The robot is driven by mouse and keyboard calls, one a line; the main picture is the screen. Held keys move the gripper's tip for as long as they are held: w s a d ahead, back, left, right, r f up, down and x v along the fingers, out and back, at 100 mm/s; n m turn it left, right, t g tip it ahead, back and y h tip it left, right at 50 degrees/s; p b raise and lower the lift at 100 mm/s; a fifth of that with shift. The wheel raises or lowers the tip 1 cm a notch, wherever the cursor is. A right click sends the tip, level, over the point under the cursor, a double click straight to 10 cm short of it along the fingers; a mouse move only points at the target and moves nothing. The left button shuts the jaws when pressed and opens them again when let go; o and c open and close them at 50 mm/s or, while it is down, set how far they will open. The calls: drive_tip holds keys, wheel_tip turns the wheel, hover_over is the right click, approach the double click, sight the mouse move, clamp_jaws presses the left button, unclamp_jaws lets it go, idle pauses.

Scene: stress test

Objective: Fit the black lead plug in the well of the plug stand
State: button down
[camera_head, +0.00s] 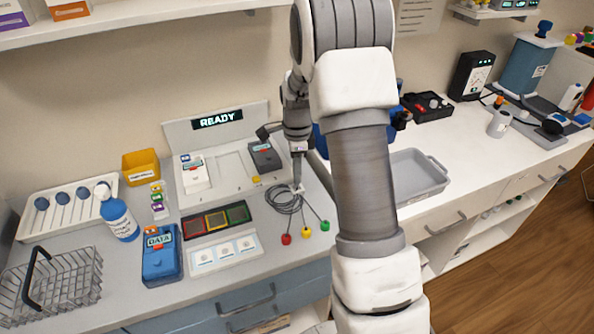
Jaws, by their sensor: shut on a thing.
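My gripper (298,186) points down over the counter, in front of the station with the READY display. It is shut at the near end of a coiled grey lead (284,203). The held part, which seems to be the lead's plug, is too small and too covered by the fingers to show its colour or tilt. Thin wires run from the coil to red, yellow and green ends on the counter. I cannot clearly pick out the plug stand or its well; my arm covers part of the counter to the right.
The READY station (217,120) holds a white device (195,176) and a dark device (265,158). In front are a tray with red, yellow and green sections (216,220), a blue DATA device (161,257), a bottle (119,219) and a wire basket (52,285). A grey tray (416,176) stands right.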

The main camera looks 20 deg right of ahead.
drive_tip(key=shift+f+b, duration=0.7)
drive_tip(key=shift+f, duration=0.45)
idle(1.3)
drive_tip(key=c, duration=1.1)
unclamp_jaws()
drive_tip(key=shift+r, duration=0.15)
drive_tip(key=shift+r+p, duration=1.5)
drive_tip(key=shift+r, duration=0.4)
